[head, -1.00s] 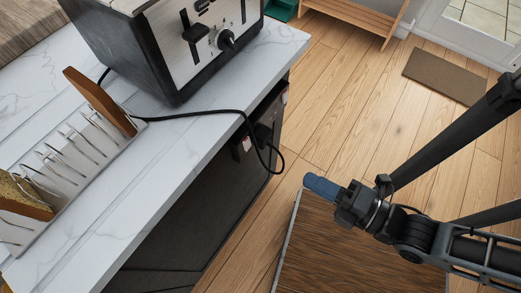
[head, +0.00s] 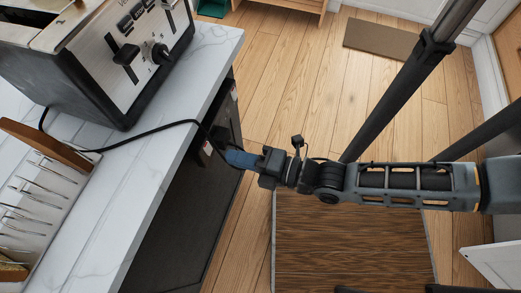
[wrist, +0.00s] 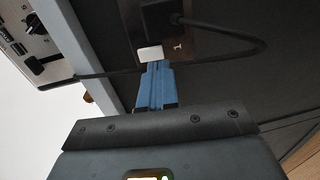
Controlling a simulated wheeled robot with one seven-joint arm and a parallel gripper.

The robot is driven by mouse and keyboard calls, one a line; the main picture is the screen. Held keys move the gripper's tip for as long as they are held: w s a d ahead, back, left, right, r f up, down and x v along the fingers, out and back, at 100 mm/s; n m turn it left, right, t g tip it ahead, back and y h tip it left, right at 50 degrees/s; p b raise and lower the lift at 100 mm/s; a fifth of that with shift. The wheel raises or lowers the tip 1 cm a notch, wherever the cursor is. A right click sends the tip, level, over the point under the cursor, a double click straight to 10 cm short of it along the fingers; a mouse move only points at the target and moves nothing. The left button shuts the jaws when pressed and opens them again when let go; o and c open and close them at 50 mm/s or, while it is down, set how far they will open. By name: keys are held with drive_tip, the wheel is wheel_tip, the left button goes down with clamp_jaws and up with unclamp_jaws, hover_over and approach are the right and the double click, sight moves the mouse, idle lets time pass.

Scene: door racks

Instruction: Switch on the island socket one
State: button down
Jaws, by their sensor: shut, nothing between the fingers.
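The island socket (wrist: 188,42) is a dark plate on the dark side panel under the counter, with a black plug (wrist: 162,14) and its cable in it. A white switch (wrist: 150,53) sits at its lower left in the wrist view. In the head view, a small white and red spot (head: 208,148) shows there, and most of the socket is hidden. My gripper (wrist: 156,66) has blue fingers, shut and empty. Its tips are right at the white switch; I cannot tell whether they touch. In the head view, my gripper (head: 232,157) points left at the panel.
A toaster (head: 125,55) stands on the white marble counter (head: 165,150), its black cable (head: 150,132) hanging over the edge near my gripper. A rack (head: 45,205) stands at the left. The wooden floor (head: 300,80) is open behind my arm.

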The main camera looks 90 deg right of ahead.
sight(211, 151)
drive_tip(key=x, duration=0.4)
idle(0.3)
drive_tip(key=shift+w, duration=0.1)
drive_tip(key=shift+f, duration=0.1)
